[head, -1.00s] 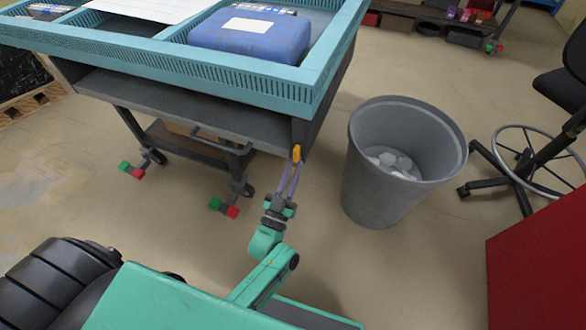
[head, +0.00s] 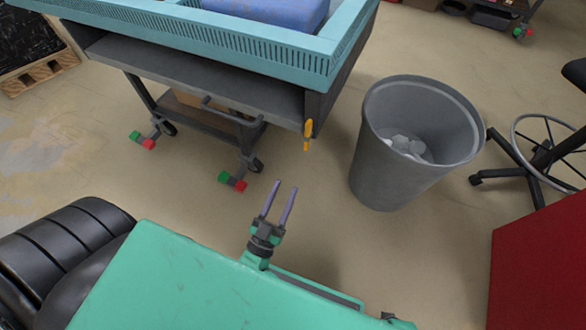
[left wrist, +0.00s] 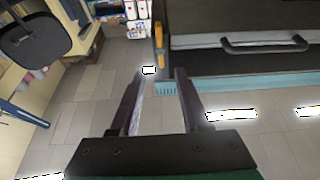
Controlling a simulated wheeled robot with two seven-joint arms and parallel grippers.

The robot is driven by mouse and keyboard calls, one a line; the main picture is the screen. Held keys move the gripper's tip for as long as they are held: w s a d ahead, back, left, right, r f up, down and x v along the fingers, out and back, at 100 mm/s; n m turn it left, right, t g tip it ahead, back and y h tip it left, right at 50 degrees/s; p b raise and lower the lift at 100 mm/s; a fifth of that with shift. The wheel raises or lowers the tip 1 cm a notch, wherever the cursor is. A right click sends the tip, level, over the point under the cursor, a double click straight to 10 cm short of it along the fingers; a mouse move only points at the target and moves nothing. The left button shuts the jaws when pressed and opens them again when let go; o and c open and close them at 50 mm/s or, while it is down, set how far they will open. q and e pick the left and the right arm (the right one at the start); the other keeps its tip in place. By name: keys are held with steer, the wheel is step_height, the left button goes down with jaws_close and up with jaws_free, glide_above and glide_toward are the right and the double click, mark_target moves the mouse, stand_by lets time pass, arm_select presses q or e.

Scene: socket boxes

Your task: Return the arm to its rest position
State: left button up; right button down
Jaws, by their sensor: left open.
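My left gripper (head: 284,190) is low in front of my green body, with its two purple-grey fingers apart and nothing between them. The fingers point up and away, toward the cart (head: 200,66), and are clear of it. Most of the left arm is hidden behind my body. My right gripper is not in view.
The cart carries a teal tray (head: 215,45) holding a blue box (head: 275,10). An orange piece (head: 308,133) is on its near corner. A grey bin (head: 385,170) with white pieces stands right, near a chair (head: 545,150) and a red block (head: 540,265). Floor around the gripper is clear.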

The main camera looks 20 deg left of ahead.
arm_select(q)
steer(key=shift+s+f, duration=0.15)
steer(key=shift+s, duration=0.3)
